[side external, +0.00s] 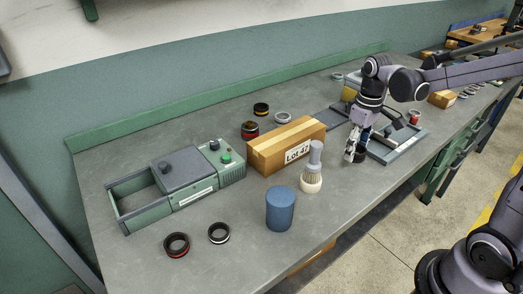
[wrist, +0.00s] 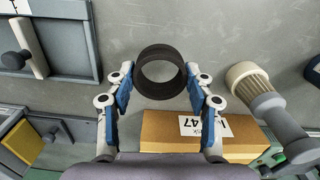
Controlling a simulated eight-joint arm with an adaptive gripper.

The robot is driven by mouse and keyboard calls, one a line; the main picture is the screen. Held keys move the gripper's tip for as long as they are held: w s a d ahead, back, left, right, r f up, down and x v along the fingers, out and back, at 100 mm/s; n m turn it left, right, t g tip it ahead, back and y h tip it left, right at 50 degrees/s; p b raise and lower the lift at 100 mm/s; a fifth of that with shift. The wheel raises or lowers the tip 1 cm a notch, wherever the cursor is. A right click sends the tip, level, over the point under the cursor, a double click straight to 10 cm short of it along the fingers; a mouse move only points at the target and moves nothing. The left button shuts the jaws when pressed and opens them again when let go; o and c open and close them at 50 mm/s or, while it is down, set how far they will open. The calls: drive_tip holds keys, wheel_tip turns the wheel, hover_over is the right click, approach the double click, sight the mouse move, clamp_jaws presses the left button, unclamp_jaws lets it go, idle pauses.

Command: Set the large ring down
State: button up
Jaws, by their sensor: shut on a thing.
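The large ring (wrist: 160,93) is a dark, wide-walled band. In the wrist view it sits between my two fingertips, with the grey bench seen through its opening. My gripper (wrist: 160,80) is shut on its outer sides. In the side view my gripper (side external: 356,148) points down, with the dark ring (side external: 361,156) low at its fingertips, close to the bench top. I cannot tell whether the ring touches the bench.
A cardboard box (side external: 281,147), brush (side external: 314,160) and blue cylinder (side external: 280,210) stand left of my gripper. A grey tray (side external: 386,158) is just right. The green machine (side external: 180,199) and loose rings (side external: 177,244) are farther left. Clear bench (side external: 338,185) lies in front.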

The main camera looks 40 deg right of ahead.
sight(349, 169)
drive_tip(key=shift+w+a+f, duration=0.2)
drive_tip(key=shift+f, duration=1.95)
drive_tip(key=shift+f, duration=0.15)
drive_tip(key=o, duration=1.3)
wheel_tip(349, 169, up, 12)
drive_tip(key=s+a+f+m+t, duration=0.1)
drive_tip(key=s+a+f+t, duration=0.1)
drive_tip(key=s+a+t, duration=0.4)
drive_tip(key=shift+s+a+f+t, duration=0.2)
drive_tip(key=shift+s+a+t, duration=0.3)
drive_tip(key=shift+a, duration=1.95)
